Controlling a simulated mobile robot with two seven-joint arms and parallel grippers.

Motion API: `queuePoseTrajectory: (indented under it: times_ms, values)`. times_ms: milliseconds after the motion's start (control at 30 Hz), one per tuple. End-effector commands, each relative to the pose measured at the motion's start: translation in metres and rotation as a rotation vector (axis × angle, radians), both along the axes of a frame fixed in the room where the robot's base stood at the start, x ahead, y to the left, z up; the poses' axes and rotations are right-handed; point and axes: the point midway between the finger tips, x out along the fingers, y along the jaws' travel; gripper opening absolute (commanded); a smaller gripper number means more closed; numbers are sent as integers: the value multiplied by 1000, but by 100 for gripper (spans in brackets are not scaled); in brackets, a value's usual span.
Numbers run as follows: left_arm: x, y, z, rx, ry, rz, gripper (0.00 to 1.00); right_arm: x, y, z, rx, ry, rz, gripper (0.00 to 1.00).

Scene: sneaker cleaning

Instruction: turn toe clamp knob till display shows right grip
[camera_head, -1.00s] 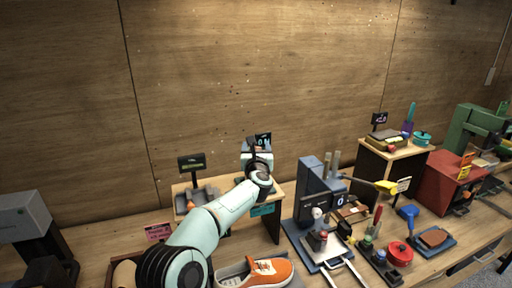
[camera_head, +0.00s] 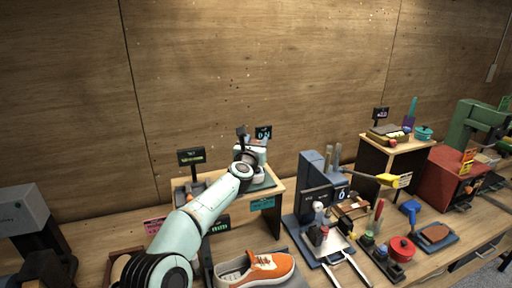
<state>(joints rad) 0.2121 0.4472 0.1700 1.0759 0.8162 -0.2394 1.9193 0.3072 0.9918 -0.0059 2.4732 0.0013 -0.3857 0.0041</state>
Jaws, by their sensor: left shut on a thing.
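My left arm reaches from the lower left to a small pale device (camera_head: 263,180) on a wooden stand at the back. My left gripper (camera_head: 244,153) is at the left side of this device, partly hidden by my own wrist. It is shut on what appears to be the toe clamp knob, which the gripper and wrist hide. A small dark display (camera_head: 263,132) with cyan digits stands behind the device; its reading is too small to make out. An orange and white sneaker (camera_head: 266,268) lies on the bench in front of the stand. My right gripper is out of view.
Brushes, a red pot (camera_head: 402,248) and a red box (camera_head: 452,177) crowd the bench's right side. A wooden wall closes the back.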

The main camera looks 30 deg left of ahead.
Motion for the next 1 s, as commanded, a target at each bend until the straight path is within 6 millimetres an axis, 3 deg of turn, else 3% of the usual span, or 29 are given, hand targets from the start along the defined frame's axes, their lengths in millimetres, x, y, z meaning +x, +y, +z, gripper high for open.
queuePoseTrajectory:
  times_ms: [100,267,600,1000]
  values:
    - [-3,6,-2,-2,-5,-100,18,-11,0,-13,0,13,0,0]
    - [-1,4,2,0,-6,-253,18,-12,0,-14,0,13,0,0]
    - [1,3,7,0,-7,-528,18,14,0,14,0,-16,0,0]
    - [1,1,5,1,-6,-688,18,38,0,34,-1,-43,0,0]
